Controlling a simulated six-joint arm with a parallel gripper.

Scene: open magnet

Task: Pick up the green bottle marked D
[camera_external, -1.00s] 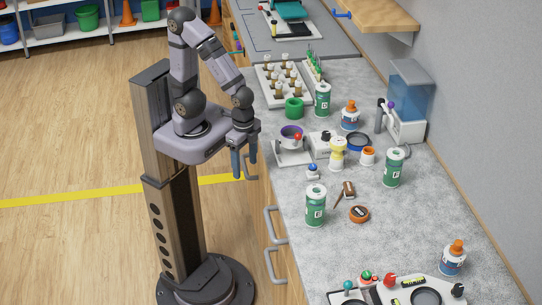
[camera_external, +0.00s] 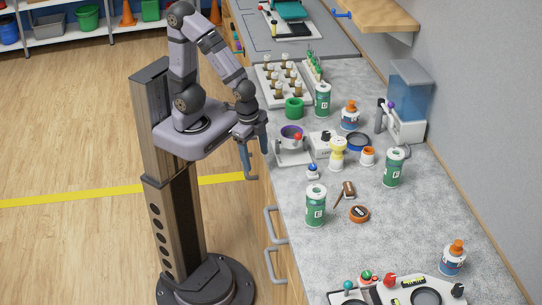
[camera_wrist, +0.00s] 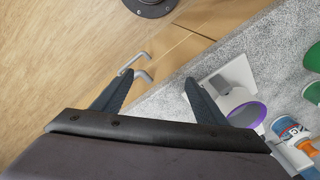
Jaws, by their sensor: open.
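Several green-and-white bottles stand upright on the grey counter in the external view: one at the near middle (camera_external: 316,207), one farther right (camera_external: 394,168) and one at the back by the vial rack (camera_external: 323,101). Their label letters are too small to read surely, so I cannot tell which is marked D. My gripper (camera_external: 255,162) is open and empty at the counter's left edge, left of all these bottles. In the wrist view, my gripper (camera_wrist: 160,78) has its two dark fingers apart with nothing between them. Green shapes show at that view's right edge, cut off.
A grey device with a purple-rimmed cup (camera_external: 291,138) stands close right of my gripper; it also shows in the wrist view (camera_wrist: 244,107).

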